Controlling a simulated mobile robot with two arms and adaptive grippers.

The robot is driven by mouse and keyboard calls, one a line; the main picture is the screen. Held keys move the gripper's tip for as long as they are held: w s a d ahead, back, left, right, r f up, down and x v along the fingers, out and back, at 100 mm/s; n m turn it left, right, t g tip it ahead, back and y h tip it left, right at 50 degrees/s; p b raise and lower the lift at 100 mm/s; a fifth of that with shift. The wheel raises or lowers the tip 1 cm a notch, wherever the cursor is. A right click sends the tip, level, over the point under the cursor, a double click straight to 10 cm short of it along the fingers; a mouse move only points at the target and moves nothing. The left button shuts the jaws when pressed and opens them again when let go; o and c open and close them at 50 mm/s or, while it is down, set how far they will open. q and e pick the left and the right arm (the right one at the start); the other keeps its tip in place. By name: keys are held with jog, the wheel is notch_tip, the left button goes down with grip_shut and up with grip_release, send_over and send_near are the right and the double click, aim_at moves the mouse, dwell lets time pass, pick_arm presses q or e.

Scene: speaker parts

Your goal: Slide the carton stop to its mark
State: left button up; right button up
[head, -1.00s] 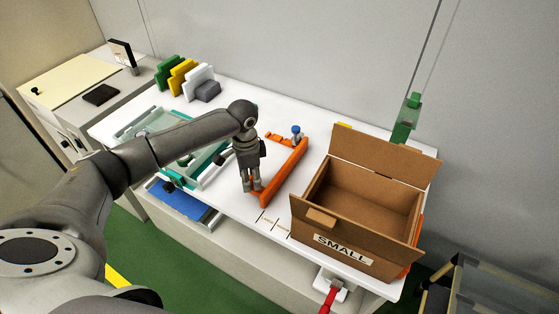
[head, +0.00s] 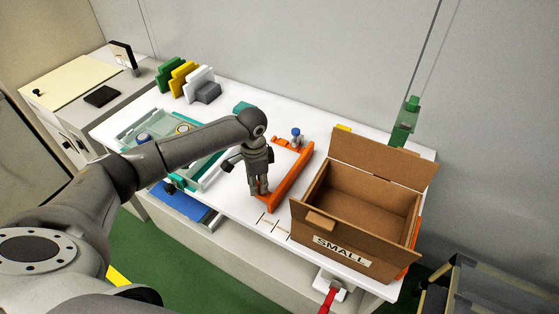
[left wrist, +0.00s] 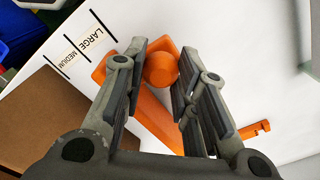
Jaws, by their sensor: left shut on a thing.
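The orange carton stop (head: 293,178) is a long bar lying on the white table, left of the open cardboard carton (head: 345,240), which is labelled SMALL. A gap of table shows between bar and carton. My left gripper (head: 260,191) points down at the stop's near end. In the left wrist view its fingers are shut on the round orange knob (left wrist: 160,69) of the stop. Black mark lines (head: 270,222) lie at the table's front edge. In the left wrist view the LARGE mark (left wrist: 90,38) and the MEDIUM mark (left wrist: 55,67) can be read. My right gripper is not in view.
A blue knob (head: 296,131) stands near the stop's far end. A teal-framed tray (head: 205,172) lies to the left. Green, yellow and white blocks (head: 185,78) stand at the back left. A red handle (head: 329,297) projects at the front edge.

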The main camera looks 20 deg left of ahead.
pick_arm(q)
jog(key=shift+s+d+p, duration=0.2)
jog(key=shift+d+p, duration=0.7)
jog(key=shift+d, duration=1.05)
jog(key=shift+s+d+p, duration=0.15)
jog(key=shift+d+p, duration=0.75)
jog(key=shift+d, duration=1)
jog(key=o, duration=1.1)
jog(key=shift+r, duration=0.1)
notch_tip(320, 180, up, 12)
